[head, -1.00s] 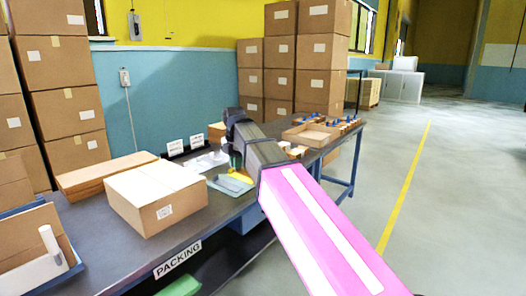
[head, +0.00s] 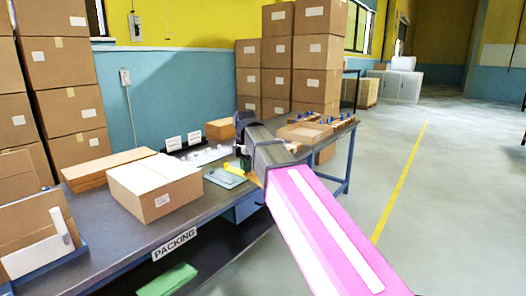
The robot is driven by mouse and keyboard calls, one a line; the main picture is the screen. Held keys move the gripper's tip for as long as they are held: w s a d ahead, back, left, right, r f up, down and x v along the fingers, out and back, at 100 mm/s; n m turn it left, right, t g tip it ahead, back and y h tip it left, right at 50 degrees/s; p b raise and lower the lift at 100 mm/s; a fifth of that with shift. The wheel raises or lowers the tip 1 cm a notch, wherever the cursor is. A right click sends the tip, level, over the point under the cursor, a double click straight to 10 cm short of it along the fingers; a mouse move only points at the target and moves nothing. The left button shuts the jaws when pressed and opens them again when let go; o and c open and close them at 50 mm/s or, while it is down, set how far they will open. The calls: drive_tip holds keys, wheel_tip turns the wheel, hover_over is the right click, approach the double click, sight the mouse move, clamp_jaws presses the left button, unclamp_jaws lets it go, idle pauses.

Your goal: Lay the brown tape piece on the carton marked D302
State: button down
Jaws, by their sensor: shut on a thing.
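A closed brown carton (head: 150,190) sits on the packing table (head: 195,222), left of my arm. A small white label is on its front; its print is too small to read. My gripper (head: 243,162) is above the table to the right of the carton, apart from it. Its dark wrist hides most of the fingers. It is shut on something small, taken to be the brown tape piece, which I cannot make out.
A flat carton stack (head: 108,168) lies behind the carton. A grey-green pad (head: 225,178) and a yellow item (head: 231,168) lie near my gripper. An open wooden tray (head: 305,132) is at the far end. A blue-edged holder (head: 45,245) stands front left.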

drive_tip(key=s+d+f+m, duration=0.1)
drive_tip(key=d+f+m, duration=0.4)
drive_tip(key=d+m, duration=0.7)
drive_tip(key=s+d+f+m, duration=0.1)
drive_tip(key=d+f+m, duration=0.3)
drive_tip(key=d+m, duration=0.8)
drive_tip(key=shift+s+d+f+m, duration=0.15)
drive_tip(key=shift+d+f+m, duration=0.25)
drive_tip(key=shift+d, duration=0.35)
